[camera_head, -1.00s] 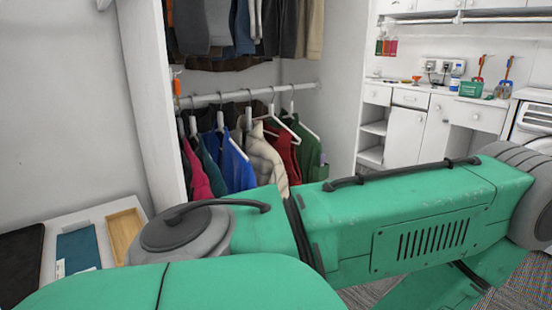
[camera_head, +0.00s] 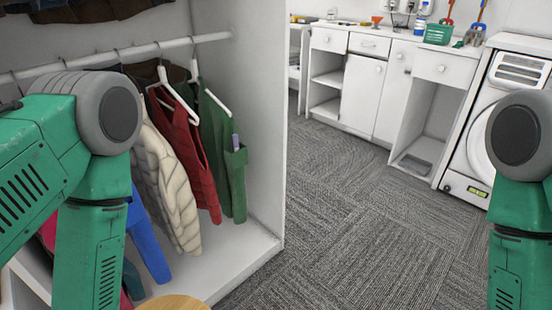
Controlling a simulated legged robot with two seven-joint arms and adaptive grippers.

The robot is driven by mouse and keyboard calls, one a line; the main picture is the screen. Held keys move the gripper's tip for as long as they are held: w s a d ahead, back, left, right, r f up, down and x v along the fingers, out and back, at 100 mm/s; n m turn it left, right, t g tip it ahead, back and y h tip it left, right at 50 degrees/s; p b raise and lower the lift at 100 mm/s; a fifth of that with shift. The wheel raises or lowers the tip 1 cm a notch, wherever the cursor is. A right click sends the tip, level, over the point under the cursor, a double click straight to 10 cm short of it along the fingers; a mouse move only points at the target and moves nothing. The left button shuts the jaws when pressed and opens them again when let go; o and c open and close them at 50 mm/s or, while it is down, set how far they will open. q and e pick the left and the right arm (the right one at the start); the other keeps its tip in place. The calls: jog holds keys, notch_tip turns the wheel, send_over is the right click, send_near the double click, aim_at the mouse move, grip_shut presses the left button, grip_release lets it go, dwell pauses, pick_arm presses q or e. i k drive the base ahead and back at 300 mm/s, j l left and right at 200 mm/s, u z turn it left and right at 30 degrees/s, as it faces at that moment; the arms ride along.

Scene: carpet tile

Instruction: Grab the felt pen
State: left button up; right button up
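A small lavender stick-like thing (camera_head: 235,141), possibly the felt pen, pokes up from the pocket of the green jacket (camera_head: 224,162). Its lower part is hidden in the pocket, and it is too small to identify surely. The green jacket hangs at the right end of the closet rail. My green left arm comes in at the left and covers part of the hanging clothes. My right arm stands at the right edge, in front of the washing machine. Neither gripper shows in the view.
Red (camera_head: 188,145) and cream jackets (camera_head: 165,180) hang beside the green one under the white rail (camera_head: 150,50). A round wooden top (camera_head: 172,303) shows at the bottom edge. Carpet (camera_head: 335,215) is clear toward white cabinets (camera_head: 362,98) and a washing machine (camera_head: 475,150).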

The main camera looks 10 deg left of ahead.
aim_at(236, 136)
jog(key=i+l+u, duration=0.25)
jog(key=u, duration=0.15)
jog(key=i+l+u, duration=0.2)
jog(key=l+u, duration=0.2)
jog(key=i+l+u, duration=0.15)
jog(key=l+u, duration=0.25)
